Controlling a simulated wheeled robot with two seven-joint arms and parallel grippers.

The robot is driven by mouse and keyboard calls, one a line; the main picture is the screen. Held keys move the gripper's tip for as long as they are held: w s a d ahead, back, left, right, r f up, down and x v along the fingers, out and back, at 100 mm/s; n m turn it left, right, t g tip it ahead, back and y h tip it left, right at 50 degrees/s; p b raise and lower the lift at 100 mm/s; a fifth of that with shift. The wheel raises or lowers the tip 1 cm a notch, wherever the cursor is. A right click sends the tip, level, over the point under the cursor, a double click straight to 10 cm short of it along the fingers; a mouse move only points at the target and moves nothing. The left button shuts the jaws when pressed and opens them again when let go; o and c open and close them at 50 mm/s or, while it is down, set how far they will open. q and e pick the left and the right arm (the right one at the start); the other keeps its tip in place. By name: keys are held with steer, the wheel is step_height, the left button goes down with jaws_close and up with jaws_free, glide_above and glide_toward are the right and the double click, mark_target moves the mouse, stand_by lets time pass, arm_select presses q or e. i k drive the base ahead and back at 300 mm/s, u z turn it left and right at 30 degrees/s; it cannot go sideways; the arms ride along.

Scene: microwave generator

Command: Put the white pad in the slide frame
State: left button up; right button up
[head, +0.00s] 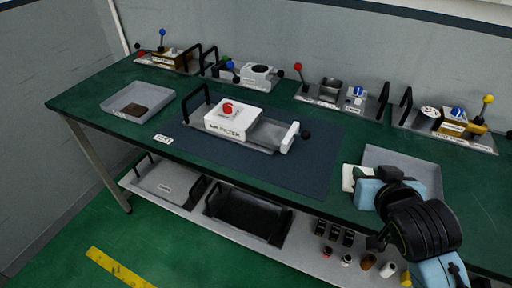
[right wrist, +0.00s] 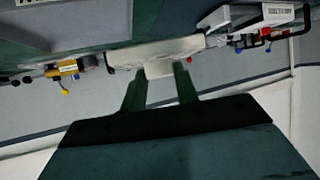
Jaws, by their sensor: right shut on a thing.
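The white pad (head: 349,177) is between the fingers of my right gripper (head: 362,186), at the left edge of the grey right tray. It also shows as a pale slab at the fingertips of my right gripper (right wrist: 160,82) in the right wrist view (right wrist: 152,54). My right gripper is shut on it. The likely slide frame is the grey metal slide (head: 268,134) with a white end block, beside a white labelled housing (head: 232,120) with a red knob. It lies on the dark mat, left of my right gripper and apart from it. My left gripper is not in view.
A grey tray (head: 432,178) lies beside and behind my right gripper. A left tray (head: 118,104) holds a dark brown pad (head: 134,109). Several lever fixtures line the back of the green bench. The dark mat (head: 310,170) is bare between gripper and slide. A shelf hangs below.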

mark_target(268, 133)
steer(key=u, duration=0.4)
steer(key=k, duration=0.95)
steer(key=u, duration=1.2)
steer(key=i, duration=1.4)
steer(key=z, duration=0.85)
steer(key=i, duration=0.85)
steer(key=z, duration=1)
